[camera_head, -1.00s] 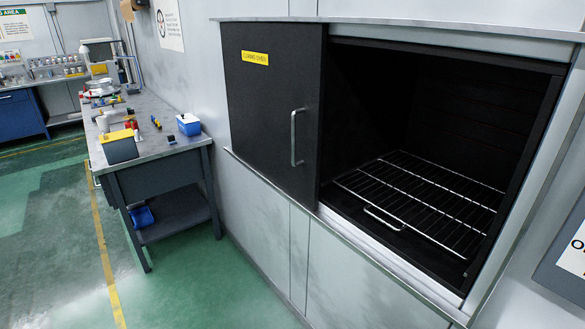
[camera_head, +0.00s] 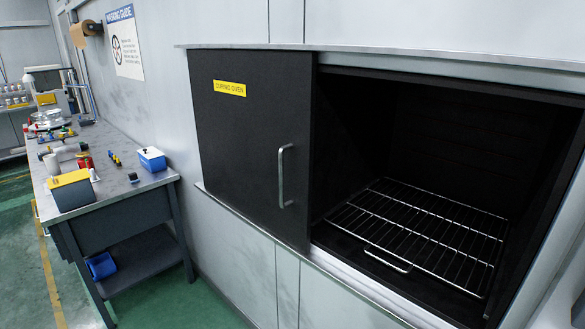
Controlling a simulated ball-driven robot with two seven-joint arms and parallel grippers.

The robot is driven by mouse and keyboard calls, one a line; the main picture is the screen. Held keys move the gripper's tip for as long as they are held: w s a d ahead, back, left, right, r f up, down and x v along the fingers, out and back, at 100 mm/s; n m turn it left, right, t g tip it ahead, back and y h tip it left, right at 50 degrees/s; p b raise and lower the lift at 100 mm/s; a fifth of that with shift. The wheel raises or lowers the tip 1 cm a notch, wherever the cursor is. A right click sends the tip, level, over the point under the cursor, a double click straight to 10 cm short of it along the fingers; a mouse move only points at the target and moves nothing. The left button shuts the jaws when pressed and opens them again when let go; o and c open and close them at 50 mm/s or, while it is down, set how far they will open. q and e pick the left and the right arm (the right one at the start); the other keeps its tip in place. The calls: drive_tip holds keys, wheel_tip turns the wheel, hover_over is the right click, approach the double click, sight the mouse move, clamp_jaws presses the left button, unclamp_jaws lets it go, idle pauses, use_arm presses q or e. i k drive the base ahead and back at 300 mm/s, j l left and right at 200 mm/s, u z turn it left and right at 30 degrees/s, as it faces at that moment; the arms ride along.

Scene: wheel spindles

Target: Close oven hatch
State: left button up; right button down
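The oven hatch (camera_head: 245,165) is a black sliding panel with a yellow "curing oven" label and a vertical metal handle (camera_head: 284,176) near its right edge. It covers the left part of the oven front. The right part of the oven (camera_head: 450,130) stands open, showing a dark, empty-looking inside with a wire rack (camera_head: 425,225) that has a small front handle. Neither of my grippers shows in the head view.
A grey workbench (camera_head: 115,135) with small tools, a blue-and-white box (camera_head: 152,159) and a yellow-topped dark box (camera_head: 71,189) stands left of the oven. A blue bin (camera_head: 101,266) sits on its lower shelf. Green floor lies in front.

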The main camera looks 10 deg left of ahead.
sight(254, 111)
drive_tip(key=i+j+z, duration=0.1)
drive_tip(key=j, duration=0.3)
drive_tip(key=i+j+z, duration=0.1)
drive_tip(key=j, duration=0.3)
drive_tip(key=i+j, duration=0.25)
drive_tip(key=j, duration=0.2)
drive_tip(key=i+j+z, duration=0.15)
drive_tip(key=j, duration=0.3)
drive_tip(key=j+z, duration=0.1)
drive_tip(key=j, duration=0.3)
drive_tip(key=i, duration=0.05)
